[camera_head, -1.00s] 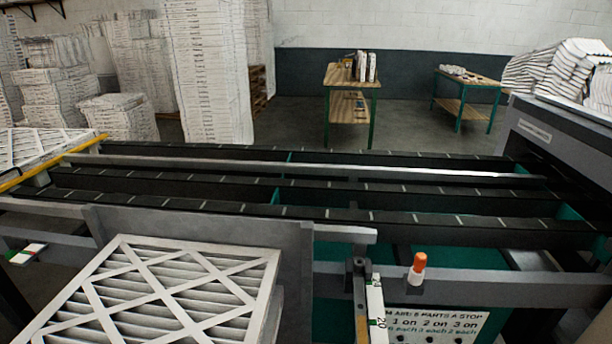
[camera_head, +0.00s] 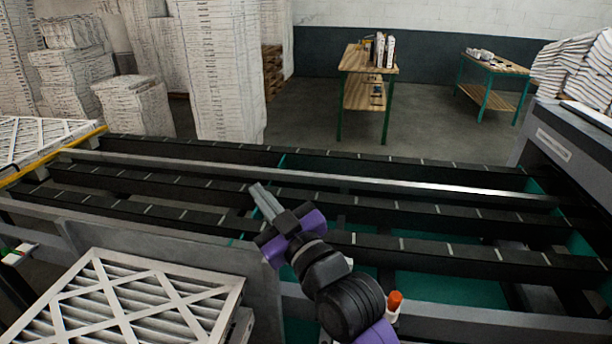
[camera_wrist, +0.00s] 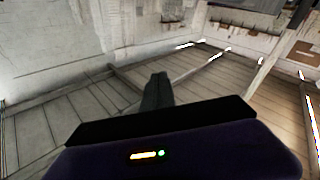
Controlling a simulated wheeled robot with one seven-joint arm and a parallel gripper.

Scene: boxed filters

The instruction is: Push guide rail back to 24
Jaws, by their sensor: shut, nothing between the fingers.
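The guide rail is likely the long silver bar (camera_head: 430,187) lying across the dark conveyor beams. My gripper (camera_head: 261,197) is shut and empty, over the beams, its tips just on the near side of the bar in the head view. I cannot tell its height or whether it touches the bar. In the wrist view the shut fingers (camera_wrist: 157,92) show with nothing between them. The numbered scale is hidden behind my arm; neither the 24 mark nor the bar's reading shows.
A white-framed filter (camera_head: 125,305) lies at front left, beside a grey plate. An orange-capped piece (camera_head: 394,301) stands close beside my arm. A grey machine housing (camera_head: 560,150) is at right. Another filter (camera_head: 40,140) lies at far left by a yellow edge.

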